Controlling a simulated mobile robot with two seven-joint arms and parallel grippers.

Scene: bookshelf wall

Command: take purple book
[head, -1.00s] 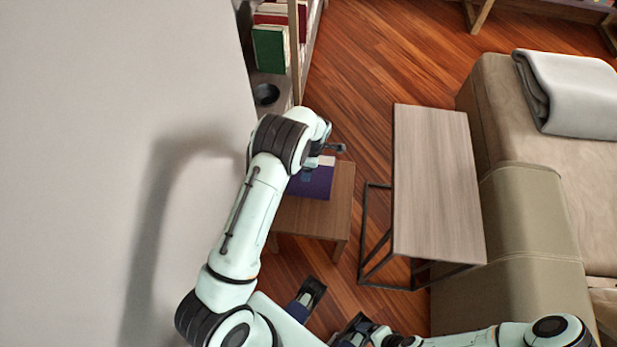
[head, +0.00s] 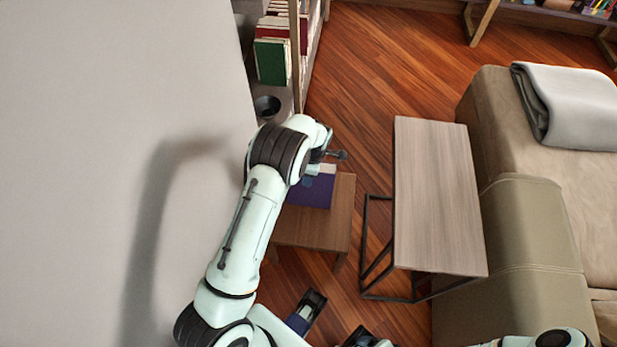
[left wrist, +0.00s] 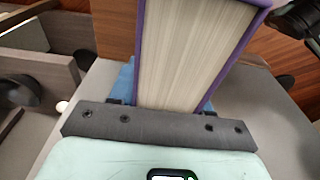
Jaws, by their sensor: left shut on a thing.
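The purple book (head: 312,191) shows in the head view in front of the small wooden side table; whether it touches the table I cannot tell. In the left wrist view the purple book (left wrist: 193,50) shows its cream page edges between purple covers. My left gripper (head: 325,168) is shut on the book, its blue fingers on both sides of the covers. Part of the book is hidden by my left arm. My right gripper (head: 338,316) is at the bottom of the head view, fingers apart and empty.
The wooden side table (head: 316,234) stands below the book. A light-topped table (head: 436,195) and a beige sofa (head: 530,240) with a grey blanket are to the right. A shelf with a green book (head: 271,61) and a dark cup (head: 267,105) is behind. Wood floor lies between.

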